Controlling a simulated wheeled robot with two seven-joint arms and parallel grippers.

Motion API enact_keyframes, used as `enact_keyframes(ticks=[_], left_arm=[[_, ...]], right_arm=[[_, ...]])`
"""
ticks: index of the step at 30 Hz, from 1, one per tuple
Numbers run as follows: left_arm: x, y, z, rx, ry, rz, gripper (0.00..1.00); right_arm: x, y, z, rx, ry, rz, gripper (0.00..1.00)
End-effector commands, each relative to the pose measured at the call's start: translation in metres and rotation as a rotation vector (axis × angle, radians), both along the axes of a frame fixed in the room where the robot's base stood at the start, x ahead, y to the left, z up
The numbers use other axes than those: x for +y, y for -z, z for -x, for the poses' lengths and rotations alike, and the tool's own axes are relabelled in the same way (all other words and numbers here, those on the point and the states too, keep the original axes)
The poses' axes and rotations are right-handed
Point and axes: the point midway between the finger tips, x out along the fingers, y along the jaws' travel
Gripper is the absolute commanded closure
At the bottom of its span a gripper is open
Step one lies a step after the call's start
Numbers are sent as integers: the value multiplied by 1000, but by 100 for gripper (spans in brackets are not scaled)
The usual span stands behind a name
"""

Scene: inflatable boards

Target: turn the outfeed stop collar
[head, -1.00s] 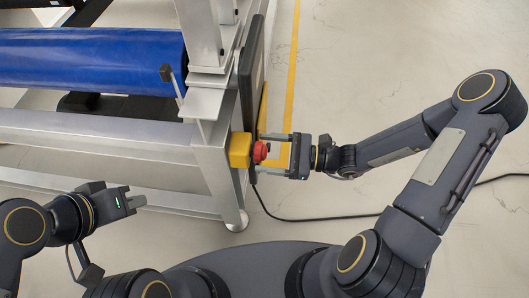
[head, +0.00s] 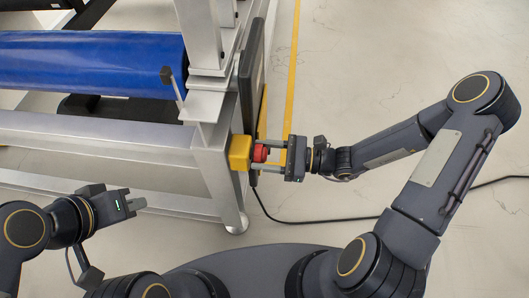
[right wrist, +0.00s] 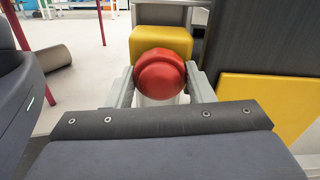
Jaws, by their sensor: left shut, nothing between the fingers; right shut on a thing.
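The red stop collar (head: 260,153) sits on the side of a yellow box (head: 239,152) at the corner of the metal frame. My right gripper (head: 262,153) is shut on the red collar, one finger on each side of it. In the right wrist view the collar (right wrist: 159,74) shows as a round red knob between the two fingers, with the yellow box (right wrist: 160,43) behind it. My left gripper (head: 138,204) is shut and empty, low at the left, apart from the frame.
A blue roller (head: 90,58) lies in the grey metal frame (head: 110,130) at the left. A black cable (head: 300,219) runs along the floor.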

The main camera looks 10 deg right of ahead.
Motion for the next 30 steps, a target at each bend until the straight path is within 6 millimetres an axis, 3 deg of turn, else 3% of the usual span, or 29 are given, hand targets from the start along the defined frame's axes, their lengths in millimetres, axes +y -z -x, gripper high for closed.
enact_keyframes(ticks=[18, 30], left_arm=[[0, -50, 0, 0, 0, 0, 100], [0, -62, 0, 0, 0, 0, 100]], right_arm=[[0, -3, 0, 371, -1, -99, 75], [0, -1, 0, 507, -1, -137, 75]])
